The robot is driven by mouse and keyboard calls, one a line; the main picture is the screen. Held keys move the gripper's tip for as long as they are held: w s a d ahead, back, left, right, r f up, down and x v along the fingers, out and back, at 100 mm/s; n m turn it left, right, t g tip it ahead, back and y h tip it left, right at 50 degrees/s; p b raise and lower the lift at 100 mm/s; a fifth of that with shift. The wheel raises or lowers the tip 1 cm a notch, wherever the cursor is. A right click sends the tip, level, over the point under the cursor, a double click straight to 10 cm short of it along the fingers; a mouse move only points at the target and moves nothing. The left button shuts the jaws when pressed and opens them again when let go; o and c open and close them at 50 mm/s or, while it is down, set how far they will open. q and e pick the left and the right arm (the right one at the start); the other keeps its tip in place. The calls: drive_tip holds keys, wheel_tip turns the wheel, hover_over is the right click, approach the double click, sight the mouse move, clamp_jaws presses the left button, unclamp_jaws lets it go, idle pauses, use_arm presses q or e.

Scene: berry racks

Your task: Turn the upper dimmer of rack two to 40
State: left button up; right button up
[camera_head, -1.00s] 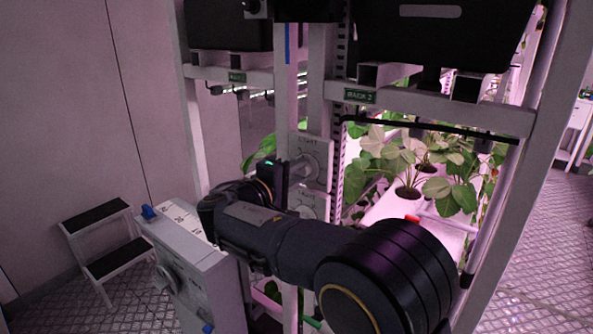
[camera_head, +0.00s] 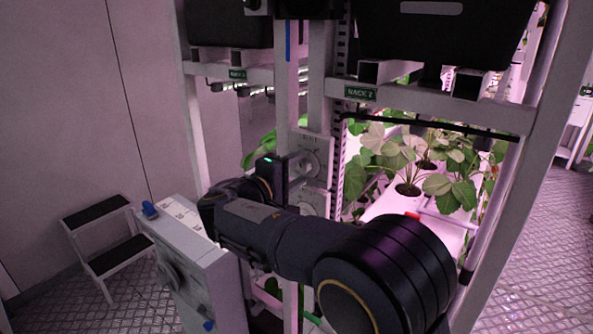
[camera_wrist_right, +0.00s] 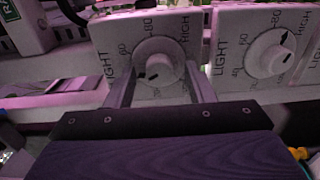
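The upper dimmer of rack two (camera_head: 314,154) is a pale panel with a round knob on the rack post, below the green "RACK 2" label (camera_head: 360,93). My right gripper (camera_head: 300,163) is in front of it. In the right wrist view, that dial (camera_wrist_right: 158,60) appears between the two spread fingers of the right gripper (camera_wrist_right: 160,85), which stand apart from the knob's sides; contact cannot be told. Its dark pointer mark is at the lower left, below the 60; the 40 is hidden by the finger. The left gripper is not in view.
The lower dimmer (camera_head: 312,203) is just below; in the wrist view it is the right-hand dial (camera_wrist_right: 272,55), pointer between 80 and HIGH. Strawberry plants (camera_head: 425,160) stand behind the rack beam. A grey cabinet (camera_head: 195,260) and step stool (camera_head: 105,235) are at the left.

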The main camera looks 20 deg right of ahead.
drive_tip(key=b+v, duration=0.2)
drive_tip(key=v, duration=0.5)
drive_tip(key=shift+s+a, duration=0.25)
drive_tip(key=shift+a, duration=0.1)
